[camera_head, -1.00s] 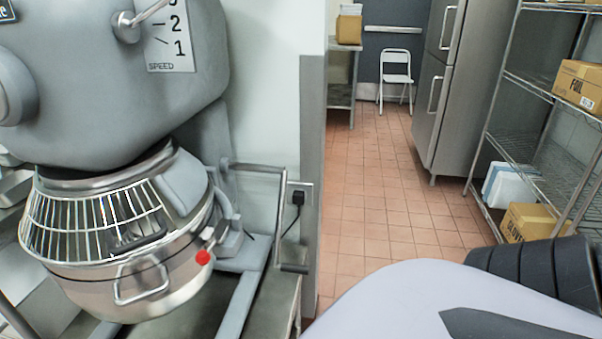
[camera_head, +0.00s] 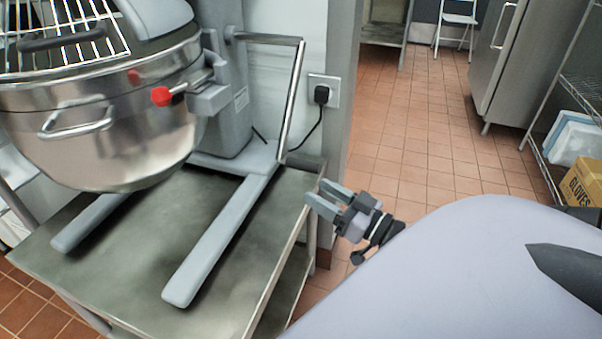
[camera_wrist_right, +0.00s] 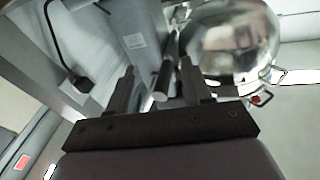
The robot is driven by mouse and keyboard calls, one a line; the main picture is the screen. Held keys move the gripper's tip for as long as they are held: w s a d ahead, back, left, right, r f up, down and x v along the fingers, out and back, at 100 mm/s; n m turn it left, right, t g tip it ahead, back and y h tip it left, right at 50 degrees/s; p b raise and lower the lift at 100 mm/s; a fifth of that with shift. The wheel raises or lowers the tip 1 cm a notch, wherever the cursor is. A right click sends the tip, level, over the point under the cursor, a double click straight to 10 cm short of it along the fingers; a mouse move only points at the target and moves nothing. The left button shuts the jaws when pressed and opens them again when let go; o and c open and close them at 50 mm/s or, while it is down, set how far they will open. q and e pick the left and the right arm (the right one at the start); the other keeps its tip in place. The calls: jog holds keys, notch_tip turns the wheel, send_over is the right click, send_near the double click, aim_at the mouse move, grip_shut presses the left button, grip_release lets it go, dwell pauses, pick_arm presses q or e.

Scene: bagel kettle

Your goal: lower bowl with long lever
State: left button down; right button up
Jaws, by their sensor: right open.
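The steel mixer bowl (camera_head: 105,130) hangs under its wire guard, above the mixer's base legs. It also shows in the right wrist view (camera_wrist_right: 228,45). The long lever (camera_head: 293,95) runs out from the mixer column, then down to a dark handle (camera_head: 303,162). My right gripper (camera_head: 325,195) is open, just below and right of the handle, apparently not holding it. In the right wrist view, the handle (camera_wrist_right: 161,82) points toward the camera between the two open fingers (camera_wrist_right: 156,88). My left gripper is not in view.
The mixer stands on a steel table (camera_head: 130,260). A plug and cord (camera_head: 321,95) are on the wall close behind the lever. A red knob (camera_head: 161,96) sits beside the bowl. Open tiled floor (camera_head: 420,130) lies to the right, with shelving and boxes beyond.

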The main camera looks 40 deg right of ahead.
aim_at(301, 160)
jog(key=n+y+b, duration=0.1)
jog(key=b, duration=0.1)
jog(key=d+r+n+y+b, duration=0.1)
jog(key=y+b, duration=0.1)
jog(key=d+r+t+y+b, duration=0.1)
jog(key=y+b, duration=0.1)
jog(key=shift+w+r+n, duration=0.1)
jog(key=shift+r+n, duration=0.1)
jog(key=shift+n, duration=0.2)
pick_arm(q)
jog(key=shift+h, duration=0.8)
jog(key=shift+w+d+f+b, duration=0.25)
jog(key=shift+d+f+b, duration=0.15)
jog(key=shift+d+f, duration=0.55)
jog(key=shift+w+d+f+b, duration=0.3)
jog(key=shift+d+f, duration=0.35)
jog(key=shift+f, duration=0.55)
pick_arm(e)
jog(key=shift+r+x, duration=0.1)
jog(key=shift+x, duration=1.7)
jog(key=shift+r+x, duration=0.15)
jog(key=shift+x, duration=1.7)
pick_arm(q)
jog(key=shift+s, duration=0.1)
pick_arm(e)
grip_shut()
